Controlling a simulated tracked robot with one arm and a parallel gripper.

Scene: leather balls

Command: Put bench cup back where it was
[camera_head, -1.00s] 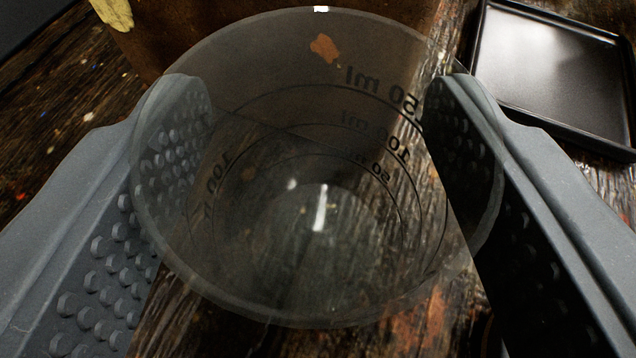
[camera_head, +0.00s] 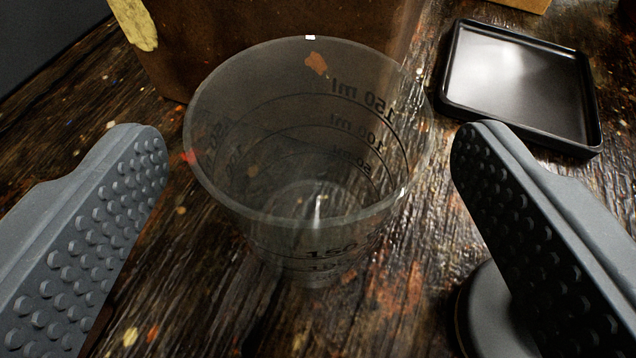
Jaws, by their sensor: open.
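The bench cup (camera_head: 300,222) is a clear, grey-tinted measuring cup with black ml marks. It stands upright on the dark wooden bench, in the middle of the view, and looks empty. My gripper (camera_head: 308,145) is open, with one studded grey finger on each side of the cup. Both fingers are apart from the cup's wall, with clear gaps left and right. The cup's base shows only dimly through its wall.
A brown leather-like block (camera_head: 240,30) stands close behind the cup. A black square tray (camera_head: 590,140) lies at the upper right. A dark round object (camera_head: 487,310) sits at the lower right, partly hidden by the right finger. Paint-spattered wood (camera_head: 190,290) is bare at the lower left.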

